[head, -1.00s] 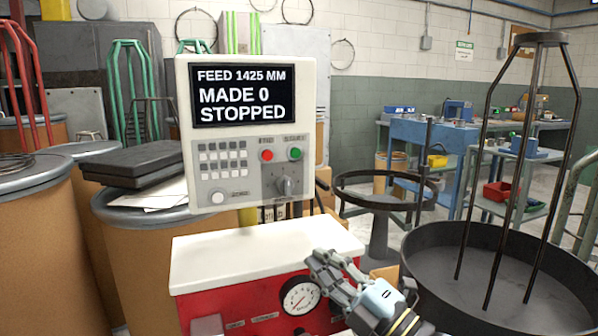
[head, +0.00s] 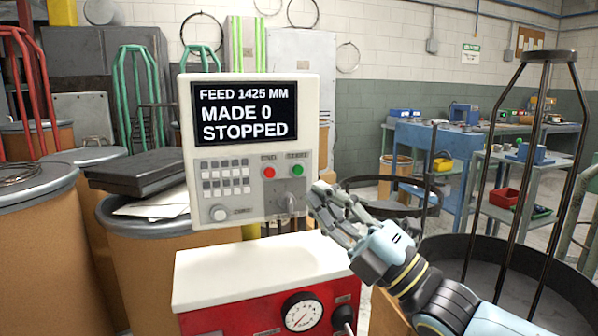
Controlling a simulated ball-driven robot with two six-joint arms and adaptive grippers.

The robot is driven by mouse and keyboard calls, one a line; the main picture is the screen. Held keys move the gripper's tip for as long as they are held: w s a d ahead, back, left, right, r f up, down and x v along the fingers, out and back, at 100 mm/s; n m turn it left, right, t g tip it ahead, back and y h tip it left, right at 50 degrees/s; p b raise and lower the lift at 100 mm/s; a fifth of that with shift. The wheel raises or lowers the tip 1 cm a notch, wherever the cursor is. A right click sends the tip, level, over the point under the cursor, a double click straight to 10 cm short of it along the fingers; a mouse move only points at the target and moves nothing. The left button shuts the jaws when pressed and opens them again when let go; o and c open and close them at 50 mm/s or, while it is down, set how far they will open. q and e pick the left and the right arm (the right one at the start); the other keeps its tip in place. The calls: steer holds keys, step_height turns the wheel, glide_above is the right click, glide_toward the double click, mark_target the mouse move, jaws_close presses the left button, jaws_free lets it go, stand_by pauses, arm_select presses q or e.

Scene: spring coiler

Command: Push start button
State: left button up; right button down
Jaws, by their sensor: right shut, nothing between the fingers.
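The control panel (head: 240,110) is a pale box with a dark screen (head: 245,112) reading FEED 1425 MM, MADE 0, STOPPED. Below the screen are a red button (head: 269,172) and, to its right, a green button (head: 298,170). Their labels are too small to read for certain. My right gripper (head: 318,198) is shut and empty. Its fingertips are at the panel's lower right edge, below and to the right of the green button, beside the dark selector knob (head: 288,202). I cannot tell whether they touch the panel. My left gripper is not in view.
A red machine cabinet (head: 235,318) with a white top (head: 250,268) and a gauge (head: 302,311) stands below the panel. A dark round pan with a tall frame (head: 505,180) is at the right. Fibre drums (head: 35,260) crowd the left.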

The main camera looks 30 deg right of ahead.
mark_target(298, 170)
steer(key=w+d+b, duration=0.2)
steer(key=w+b, duration=0.3)
steer(key=w, duration=0.3)
steer(key=shift+w, duration=0.15)
stand_by(1.3)
steer(key=shift+w, duration=0.35)
